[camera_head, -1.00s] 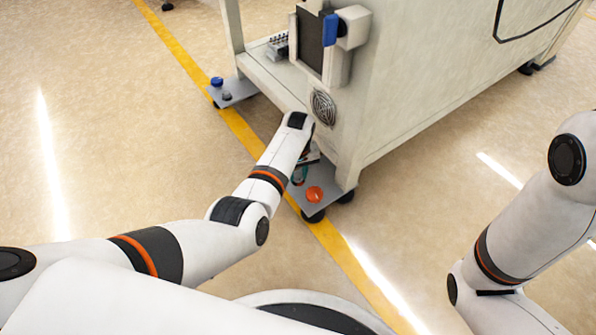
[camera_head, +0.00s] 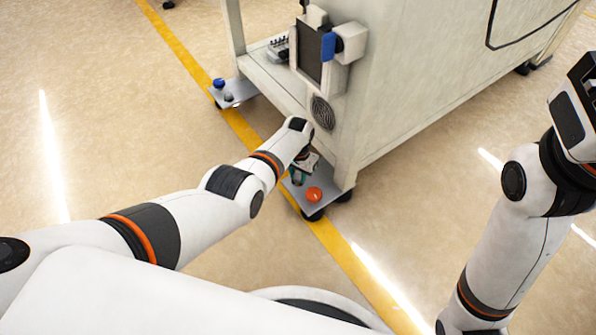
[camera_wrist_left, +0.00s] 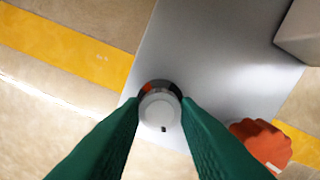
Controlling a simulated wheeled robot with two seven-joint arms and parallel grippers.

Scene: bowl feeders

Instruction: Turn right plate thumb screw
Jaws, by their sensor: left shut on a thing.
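The right plate (camera_head: 326,184) is a grey metal foot plate at the machine's near corner. It also fills the middle of the left wrist view (camera_wrist_left: 215,65). The thumb screw (camera_wrist_left: 160,109) is a round, pale grey head with a dark collar and a small dark mark at its lower edge. My left gripper (camera_head: 300,176) reaches down to the plate. In the left wrist view its green fingers (camera_wrist_left: 161,104) close on the screw from both sides. In the head view my wrist and fingers hide the screw. My right arm is at the right, with its gripper out of frame.
An orange knob (camera_head: 314,194) sits on the same plate, close beside my right-hand finger in the wrist view (camera_wrist_left: 262,145). The machine cabinet (camera_head: 400,90) rises just behind. Another plate with a blue knob (camera_head: 218,83) lies farther left. The floor in front is open.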

